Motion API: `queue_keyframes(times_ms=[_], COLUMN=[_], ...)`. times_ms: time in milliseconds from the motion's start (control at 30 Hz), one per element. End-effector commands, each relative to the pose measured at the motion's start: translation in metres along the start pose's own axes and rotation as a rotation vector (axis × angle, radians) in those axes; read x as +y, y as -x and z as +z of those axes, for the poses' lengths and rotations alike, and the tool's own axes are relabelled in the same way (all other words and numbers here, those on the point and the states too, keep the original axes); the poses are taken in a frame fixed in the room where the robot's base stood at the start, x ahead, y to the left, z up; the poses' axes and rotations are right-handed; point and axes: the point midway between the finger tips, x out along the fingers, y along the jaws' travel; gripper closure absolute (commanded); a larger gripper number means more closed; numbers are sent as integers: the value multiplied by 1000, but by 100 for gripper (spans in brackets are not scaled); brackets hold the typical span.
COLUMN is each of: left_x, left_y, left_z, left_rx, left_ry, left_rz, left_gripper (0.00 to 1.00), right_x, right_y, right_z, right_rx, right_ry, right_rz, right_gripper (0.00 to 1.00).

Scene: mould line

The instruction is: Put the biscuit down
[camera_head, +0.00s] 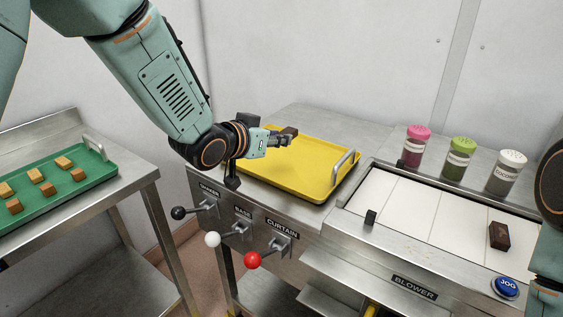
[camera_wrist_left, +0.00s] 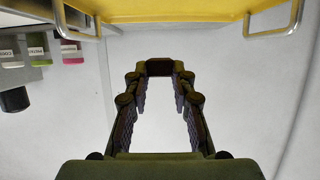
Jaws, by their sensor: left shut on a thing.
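A dark brown biscuit (camera_head: 290,131) is between the fingertips of my left gripper (camera_head: 283,138), which is shut on it. In the left wrist view the biscuit (camera_wrist_left: 160,67) shows at the far end of the two fingers. The gripper is over the back part of the yellow tray (camera_head: 322,187); the biscuit looks held above the tray, though the exact gap is hard to tell. The tray's visible floor is bare. My right arm shows at the right edge of the head view, with its gripper out of view.
A green tray (camera_head: 84,190) with several plain biscuits lies on the left table. A dark block (camera_head: 499,236) lies on the white belt (camera_head: 420,212). Pink-, green- and white-capped shakers stand behind it. Levers (camera_head: 252,260) jut from the front; a blue button (camera_head: 507,287) is at right.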

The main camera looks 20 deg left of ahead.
Motion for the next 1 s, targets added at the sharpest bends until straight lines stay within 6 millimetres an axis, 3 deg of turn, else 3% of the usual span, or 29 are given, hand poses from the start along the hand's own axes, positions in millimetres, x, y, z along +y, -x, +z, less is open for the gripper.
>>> queue_keyframes(times_ms=[200,467,700,1000], left_x=[1,1,-1,-2], left_y=[-16,-24,-35,-36], left_z=[41,59,88,89], left_rx=[-4,-1,-2,1], left_ry=[5,3,4,3], left_rz=[1,1,0,0], left_gripper=[89,89,89,89], right_x=[0,0,0,0], right_y=[-11,-15,-22,-22], right_z=[0,0,0,0], right_rx=[-1,0,-1,0], right_ry=[-2,0,-1,-1], right_rz=[0,0,0,0], right_gripper=[60,60,60,60])
